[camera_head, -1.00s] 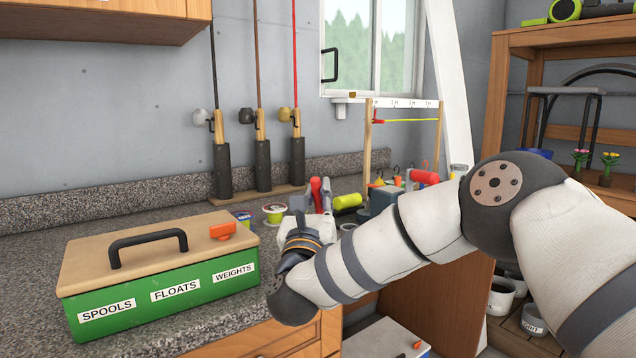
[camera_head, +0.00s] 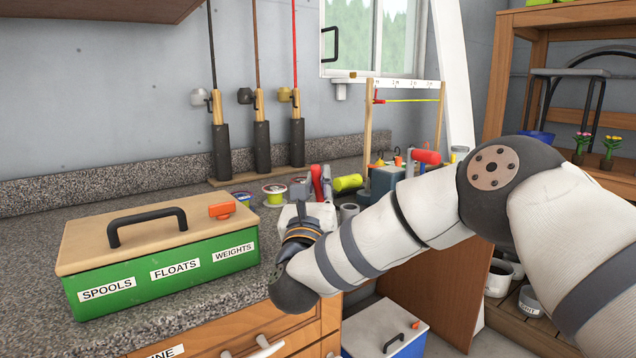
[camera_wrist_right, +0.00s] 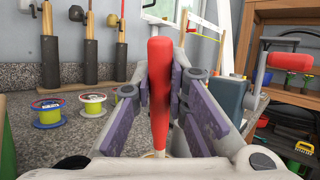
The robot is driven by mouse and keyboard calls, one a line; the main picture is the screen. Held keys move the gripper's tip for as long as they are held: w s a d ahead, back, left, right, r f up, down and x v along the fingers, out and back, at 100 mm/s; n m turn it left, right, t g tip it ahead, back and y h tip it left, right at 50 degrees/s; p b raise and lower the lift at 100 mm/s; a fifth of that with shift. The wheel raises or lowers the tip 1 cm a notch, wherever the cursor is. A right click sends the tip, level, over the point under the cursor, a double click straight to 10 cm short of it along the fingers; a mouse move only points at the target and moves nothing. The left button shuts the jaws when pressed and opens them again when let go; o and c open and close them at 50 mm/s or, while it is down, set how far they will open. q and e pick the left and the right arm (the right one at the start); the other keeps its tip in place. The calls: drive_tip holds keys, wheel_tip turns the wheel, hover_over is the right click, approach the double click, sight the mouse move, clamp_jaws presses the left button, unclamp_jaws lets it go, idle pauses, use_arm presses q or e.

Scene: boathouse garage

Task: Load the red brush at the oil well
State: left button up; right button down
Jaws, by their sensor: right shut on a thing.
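My right gripper (camera_wrist_right: 160,90) is shut on the upright red brush (camera_wrist_right: 160,85), its fingers on both sides of the red handle. In the head view, the red handle (camera_head: 317,182) rises above my right gripper (camera_head: 300,212) over the counter. The brush's lower end is mostly hidden by the gripper, with a pale bit showing below the handle. I cannot tell which thing is the oil well; a small grey-white cup (camera_head: 349,210) stands just right of the gripper, partly behind my arm. My left gripper is not in view.
A green box (camera_head: 160,262) with a handled wooden lid stands left on the granite counter. Spools (camera_head: 274,194), a lime cylinder (camera_head: 348,183) and a blue-grey box (camera_head: 387,180) crowd behind the gripper. Three rods stand in a rack (camera_head: 262,172). A blue cooler (camera_head: 387,330) sits below.

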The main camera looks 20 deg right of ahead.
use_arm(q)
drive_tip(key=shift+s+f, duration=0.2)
use_arm(e)
drive_tip(key=shift+f, duration=0.65)
idle(0.6)
drive_tip(key=shift+r+p, duration=0.8)
drive_tip(key=shift+r, duration=2.85)
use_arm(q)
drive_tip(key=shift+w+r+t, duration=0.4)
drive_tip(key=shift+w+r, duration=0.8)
use_arm(e)
drive_tip(key=shift+f, duration=0.1)
